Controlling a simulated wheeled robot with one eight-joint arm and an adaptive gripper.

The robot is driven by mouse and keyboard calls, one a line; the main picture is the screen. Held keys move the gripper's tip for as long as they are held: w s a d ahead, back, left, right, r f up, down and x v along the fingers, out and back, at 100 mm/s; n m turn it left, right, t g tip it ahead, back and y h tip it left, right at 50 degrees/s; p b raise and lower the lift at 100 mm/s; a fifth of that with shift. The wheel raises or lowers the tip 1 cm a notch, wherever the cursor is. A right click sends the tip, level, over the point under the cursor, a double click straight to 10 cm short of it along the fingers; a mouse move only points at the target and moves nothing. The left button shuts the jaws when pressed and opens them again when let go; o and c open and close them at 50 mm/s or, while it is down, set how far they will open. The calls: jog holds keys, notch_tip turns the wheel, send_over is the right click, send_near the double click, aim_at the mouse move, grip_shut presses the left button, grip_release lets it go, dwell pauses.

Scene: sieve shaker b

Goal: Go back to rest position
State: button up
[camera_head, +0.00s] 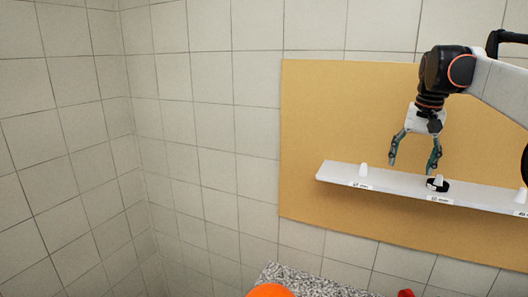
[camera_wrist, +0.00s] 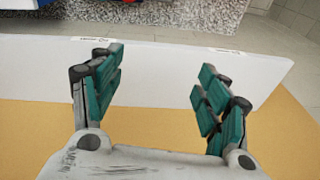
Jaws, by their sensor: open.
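My gripper (camera_head: 412,168) hangs at the end of my arm, fingers down, above and in front of the white shelf (camera_head: 400,184) in the head view. Its teal fingers are spread with nothing between them. In the wrist view my gripper (camera_wrist: 160,68) also shows open and empty, with the white shelf (camera_wrist: 160,75) behind the fingers. A black ring-like object (camera_head: 443,187) sits around the base of a white peg on the shelf, just below the right finger. It is apart from the fingers as far as I can tell.
The shelf is fixed to a tan board (camera_head: 320,120) on a tiled wall. Other white pegs (camera_head: 363,170) stand along it, with small labels on its front edge. Below is a speckled counter (camera_head: 310,283) with an orange object (camera_head: 270,291). The space left of the shelf is free.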

jog(key=s+a+f+n+t+b, duration=0.3)
jog(key=s+a+f+b, duration=0.85)
jog(key=a+f, duration=0.45)
jog(key=s+a+f+n+b, duration=0.1)
jog(key=s+f+b, duration=0.4)
jog(key=f, duration=0.5)
jog(key=s+a+f+n+t+b, duration=0.1)
jog(key=s+f+b, duration=0.4)
jog(key=f, duration=0.5)
jog(key=s+a+f+n+t+b, duration=0.1)
jog(key=s+a+f+b, duration=0.2)
jog(key=s+f+b, duration=0.2)
jog(key=s+f, duration=0.3)
jog(key=f, duration=0.2)
jog(key=shift+s+f+n, duration=0.2)
jog(key=shift+f+n, duration=0.05)
jog(key=shift+n, duration=0.05)
